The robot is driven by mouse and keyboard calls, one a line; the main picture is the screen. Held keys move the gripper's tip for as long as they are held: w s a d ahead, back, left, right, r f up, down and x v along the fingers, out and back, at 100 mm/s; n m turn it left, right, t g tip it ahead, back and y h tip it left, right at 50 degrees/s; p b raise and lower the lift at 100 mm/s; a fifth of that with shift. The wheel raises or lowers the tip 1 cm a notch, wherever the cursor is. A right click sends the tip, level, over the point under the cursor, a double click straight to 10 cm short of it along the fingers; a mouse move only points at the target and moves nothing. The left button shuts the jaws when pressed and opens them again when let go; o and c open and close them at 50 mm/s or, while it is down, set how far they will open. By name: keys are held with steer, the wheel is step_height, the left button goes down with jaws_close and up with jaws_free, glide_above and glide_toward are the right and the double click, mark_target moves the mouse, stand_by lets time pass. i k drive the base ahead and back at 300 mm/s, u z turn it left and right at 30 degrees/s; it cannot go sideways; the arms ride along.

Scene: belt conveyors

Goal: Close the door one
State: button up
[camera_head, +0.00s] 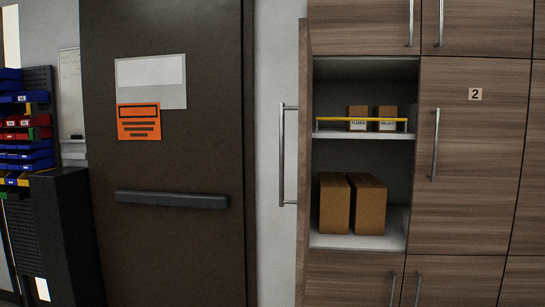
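One wooden cabinet door (304,160) stands open, swung out and seen nearly edge-on at the left side of its compartment. Its vertical metal handle (284,155) sticks out to the left. No number shows on this door from here. The open cabinet (365,68) has two visible levels. The upper shelf holds two small boxes (358,117) labelled, it seems, "FUSES" and "RELAYS", behind a yellow rail (362,119). Two larger brown cartons (352,203) stand on the lower level. My gripper is not in view.
A shut cabinet door marked 2 (466,160) is to the right, with other shut doors above and below. A dark door (165,245) with a push bar (171,200) is left of the cabinets. Coloured bins (25,125) and a black cabinet (65,235) are at far left.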

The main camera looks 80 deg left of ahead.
mark_target(305, 107)
steer(key=k, duration=0.8)
steer(key=u, duration=2.1)
steer(key=i, duration=0.5)
steer(key=z, duration=0.05)
steer(key=k, duration=1.25)
steer(key=u, duration=0.4)
steer(key=i, duration=0.65)
steer(key=u, duration=0.05)
